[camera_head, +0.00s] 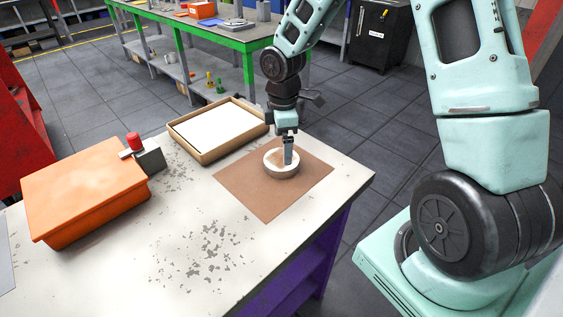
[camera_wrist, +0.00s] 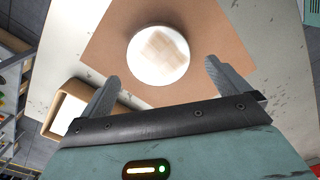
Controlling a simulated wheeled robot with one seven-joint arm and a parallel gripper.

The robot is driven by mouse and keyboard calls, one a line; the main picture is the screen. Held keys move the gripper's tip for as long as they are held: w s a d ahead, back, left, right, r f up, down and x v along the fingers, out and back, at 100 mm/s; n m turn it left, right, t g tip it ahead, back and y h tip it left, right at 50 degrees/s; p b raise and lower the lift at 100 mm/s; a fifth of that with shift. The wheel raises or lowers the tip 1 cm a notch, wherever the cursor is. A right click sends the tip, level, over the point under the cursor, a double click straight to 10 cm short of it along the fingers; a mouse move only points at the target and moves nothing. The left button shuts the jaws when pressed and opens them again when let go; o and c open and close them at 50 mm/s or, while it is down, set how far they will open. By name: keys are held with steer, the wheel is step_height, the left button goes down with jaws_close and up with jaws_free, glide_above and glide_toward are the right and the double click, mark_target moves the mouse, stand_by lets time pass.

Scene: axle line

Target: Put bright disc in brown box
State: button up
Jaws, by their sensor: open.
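The bright white disc (camera_head: 279,172) lies on a brown mat (camera_head: 253,197) near the table's right corner. In the wrist view the disc (camera_wrist: 158,52) is round, with a tan patch on its top. My gripper (camera_head: 288,160) is low over the disc, pointing down. In the wrist view the gripper (camera_wrist: 161,69) is open and its fingers are apart, with the disc ahead and between them; nothing is held. I cannot tell whether a finger touches the disc. The shallow brown box (camera_head: 205,157) with a white inside stands behind and left of the mat; part of it shows in the wrist view (camera_wrist: 53,103).
An orange lidded bin (camera_head: 85,190) stands on the left of the table. A grey block with a red-topped part (camera_head: 147,155) is beside it. The worn table front (camera_head: 180,265) is clear. A green-edged bench (camera_head: 190,28) stands behind.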

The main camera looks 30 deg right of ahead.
mark_target(282, 158)
step_height(282, 158, down, 5)
steer(key=shift+w+f+p, duration=0.1)
steer(key=shift+w+p, duration=0.05)
steer(key=shift+p, duration=0.3)
steer(key=c, duration=1.8)
